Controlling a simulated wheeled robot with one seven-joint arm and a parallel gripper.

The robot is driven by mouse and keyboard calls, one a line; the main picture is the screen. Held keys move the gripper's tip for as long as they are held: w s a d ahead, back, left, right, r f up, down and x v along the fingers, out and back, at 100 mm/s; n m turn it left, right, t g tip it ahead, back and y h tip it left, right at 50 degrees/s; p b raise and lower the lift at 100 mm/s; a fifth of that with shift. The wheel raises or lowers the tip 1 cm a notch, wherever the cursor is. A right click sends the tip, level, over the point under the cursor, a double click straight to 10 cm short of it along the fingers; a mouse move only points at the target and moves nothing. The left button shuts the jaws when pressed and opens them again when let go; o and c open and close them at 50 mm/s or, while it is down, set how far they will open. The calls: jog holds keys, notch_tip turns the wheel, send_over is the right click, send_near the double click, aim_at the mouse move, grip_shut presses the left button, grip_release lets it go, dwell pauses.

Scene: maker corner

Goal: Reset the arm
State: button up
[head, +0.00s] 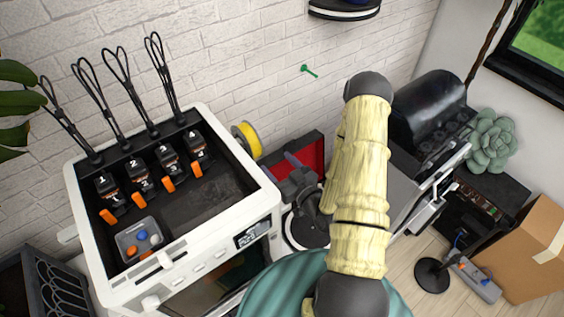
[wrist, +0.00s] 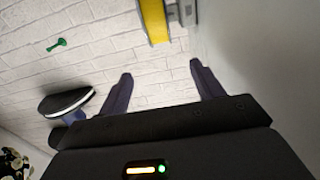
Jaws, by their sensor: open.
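My arm rises from the bottom of the head view and bends over at the top. My gripper (head: 288,160) shows partly in the head view, dark, left of my arm and near the red-lined box. In the wrist view my gripper (wrist: 162,80) has its two fingers spread wide apart. Nothing is between the fingers; a white brick wall lies beyond them. My arm hides part of what stands behind it in the head view.
A white machine (head: 185,263) with numbered black units stands at left. A yellow spool (head: 247,140) is on its right side, and a red-lined box (head: 310,153) is beside it. A black machine (head: 428,108) and cardboard box (head: 533,245) are at right. A green peg (head: 309,71) is on the wall.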

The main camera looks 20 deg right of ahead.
jog(key=shift+s+d, duration=0.1)
jog(key=shift+s, duration=0.4)
